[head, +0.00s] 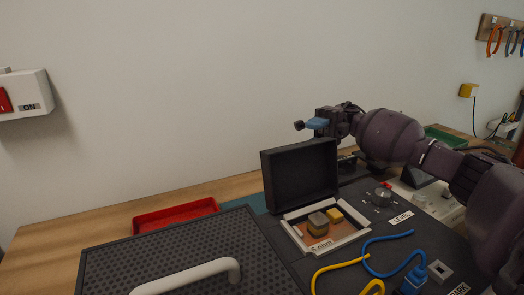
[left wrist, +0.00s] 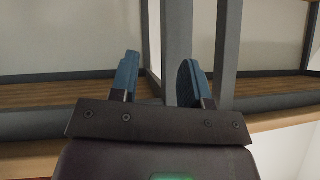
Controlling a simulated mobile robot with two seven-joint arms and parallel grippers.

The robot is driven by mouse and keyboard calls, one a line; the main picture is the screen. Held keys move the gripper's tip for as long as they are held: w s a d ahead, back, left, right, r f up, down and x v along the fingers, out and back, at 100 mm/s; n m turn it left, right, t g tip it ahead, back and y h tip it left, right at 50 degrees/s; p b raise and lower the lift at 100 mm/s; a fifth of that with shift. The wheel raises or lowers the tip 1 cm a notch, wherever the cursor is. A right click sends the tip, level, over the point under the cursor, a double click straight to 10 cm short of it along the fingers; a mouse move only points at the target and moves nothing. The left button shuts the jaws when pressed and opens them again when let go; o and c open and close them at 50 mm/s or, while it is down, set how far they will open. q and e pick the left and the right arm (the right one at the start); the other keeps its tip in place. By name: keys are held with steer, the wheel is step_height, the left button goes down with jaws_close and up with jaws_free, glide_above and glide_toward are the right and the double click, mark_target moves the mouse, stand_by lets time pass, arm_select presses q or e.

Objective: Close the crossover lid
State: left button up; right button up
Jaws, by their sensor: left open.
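The crossover lid (head: 299,176) is a dark, shallow, box-shaped cover. In the head view it stands upright, open, at the back edge of the crossover box. The crossover box (head: 288,226) has a pale frame around a copper-coloured board with a grey-brown block and a yellow block (head: 334,215). My right gripper (head: 309,125) is above and behind the lid's top edge, apart from it. Its blue finger shows, but its opening is unclear. My left gripper (left wrist: 157,82) shows only in the left wrist view, with its blue fingers apart and nothing between them.
A dark perforated panel with a pale handle (head: 190,276) lies at front left. A red tray (head: 176,214) lies behind it. Yellow and blue cables (head: 412,280) lie right of the box. A knob (head: 382,196) stands behind them. Grey posts (left wrist: 228,48) and shelves surround my left gripper.

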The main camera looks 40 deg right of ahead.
glide_toward(287, 148)
steer(key=w+a+f, duration=0.1)
steer(key=a, duration=0.1)
steer(key=a+f, duration=0.1)
steer(key=w+a, duration=0.1)
steer(key=a, duration=0.1)
steer(key=shift+w+a+f, duration=0.3)
steer(key=shift+a+f, duration=0.05)
steer(key=shift+f, duration=0.05)
jaws_close()
